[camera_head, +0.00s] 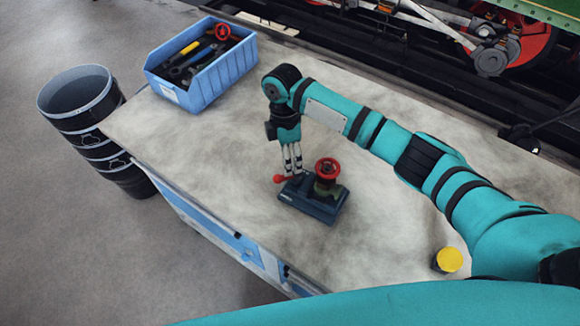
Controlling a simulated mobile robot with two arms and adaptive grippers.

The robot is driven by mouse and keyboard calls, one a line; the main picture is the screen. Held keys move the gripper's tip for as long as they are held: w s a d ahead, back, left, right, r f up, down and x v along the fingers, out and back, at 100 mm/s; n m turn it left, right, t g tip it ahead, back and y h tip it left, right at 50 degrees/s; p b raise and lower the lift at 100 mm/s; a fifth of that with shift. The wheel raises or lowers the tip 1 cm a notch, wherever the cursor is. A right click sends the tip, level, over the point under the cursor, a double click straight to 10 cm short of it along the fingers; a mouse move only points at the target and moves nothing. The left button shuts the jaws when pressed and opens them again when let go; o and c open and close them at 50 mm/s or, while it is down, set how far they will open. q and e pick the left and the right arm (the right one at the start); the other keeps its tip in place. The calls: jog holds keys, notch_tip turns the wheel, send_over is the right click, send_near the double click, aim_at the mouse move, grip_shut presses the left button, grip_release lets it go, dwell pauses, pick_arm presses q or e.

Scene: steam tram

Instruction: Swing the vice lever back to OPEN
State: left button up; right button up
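A dark blue vice (308,204) sits on the workbench near its front edge. A green fitting with a red handwheel (327,168) stands upright at the vice. The vice lever's red knob (279,179) sticks out at the left side of the vice. My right gripper (293,174) points down, its fingertips at the lever just right of the knob. Its two fingers show a narrow gap. I cannot tell whether they touch or hold the lever. Any OPEN marking is too small to read. My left gripper is not in view.
A blue bin (204,88) with tools and a red handwheel stands at the back left of the workbench (225,150). A yellow-topped pot (449,260) stands near my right arm. Stacked black buckets (80,115) stand on the floor at left. The tram's running gear lies behind.

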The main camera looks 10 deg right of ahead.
notch_tip(320, 180, up, 8)
jog(key=w, duration=0.1)
jog(key=shift+w, duration=0.35)
jog(key=shift+s+a, duration=0.1)
